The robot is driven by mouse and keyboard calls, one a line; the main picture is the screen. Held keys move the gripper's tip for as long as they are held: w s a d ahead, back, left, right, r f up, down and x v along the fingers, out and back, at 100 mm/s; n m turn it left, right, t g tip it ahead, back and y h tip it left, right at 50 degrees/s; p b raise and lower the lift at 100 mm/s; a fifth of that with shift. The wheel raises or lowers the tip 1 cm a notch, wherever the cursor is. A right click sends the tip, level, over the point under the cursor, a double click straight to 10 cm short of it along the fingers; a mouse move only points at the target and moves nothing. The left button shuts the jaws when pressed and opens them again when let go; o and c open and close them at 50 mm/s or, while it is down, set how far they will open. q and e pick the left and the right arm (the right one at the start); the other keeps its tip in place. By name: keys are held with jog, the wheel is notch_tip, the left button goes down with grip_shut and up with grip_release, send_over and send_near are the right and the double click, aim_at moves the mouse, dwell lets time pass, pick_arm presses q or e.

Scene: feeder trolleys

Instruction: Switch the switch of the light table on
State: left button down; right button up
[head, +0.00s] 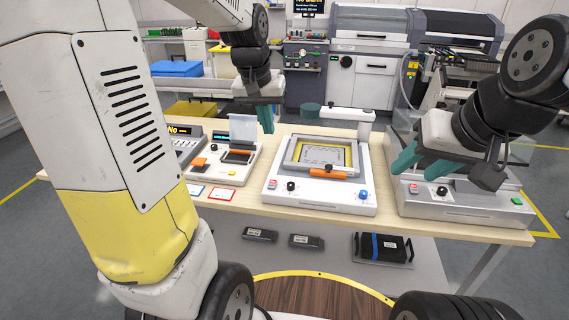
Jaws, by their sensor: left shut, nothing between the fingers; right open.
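A white bench unit (320,195) with a yellow-edged frame and orange handle stands mid-table; its front has a small red switch (271,184), a black knob and a blue button. A grey unit (460,208) at the right has a red switch (413,188), a black knob and a green button. I cannot tell for certain which is the light table, or either switch's position. My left gripper (267,125) is shut and empty, behind the white unit's left corner. My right gripper (418,168) is open above the grey unit, teal fingers pointing down; it hides part of its top.
A device (222,171) with a small screen and orange part stands left of the white unit, beside a grey one with a lit display (180,130). Red and blue-edged cards lie at the table's front edge (240,208). Dark boxes (305,241) sit on the shelf below.

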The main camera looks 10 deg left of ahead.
pick_arm(q)
jog(key=g+y, duration=0.1)
jog(key=g, duration=0.1)
send_over(276, 180)
jog(key=s, duration=0.2)
notch_tip(276, 180, down, 11)
jog(key=shift+s+a+r, duration=0.1)
jog(key=shift+r, duration=0.1)
jog(key=f, duration=0.4)
jog(key=w+f, duration=0.1)
jog(key=f, duration=0.4)
jog(key=w+f, duration=0.1)
jog(key=f, duration=0.3)
jog(key=shift+f, duration=0.4)
jog(key=shift+f, duration=0.3)
jog(key=shift+s, duration=0.1)
jog(key=shift+s+r, duration=0.3)
jog(key=shift+s, duration=0.3)
jog(key=shift+r, duration=0.15)
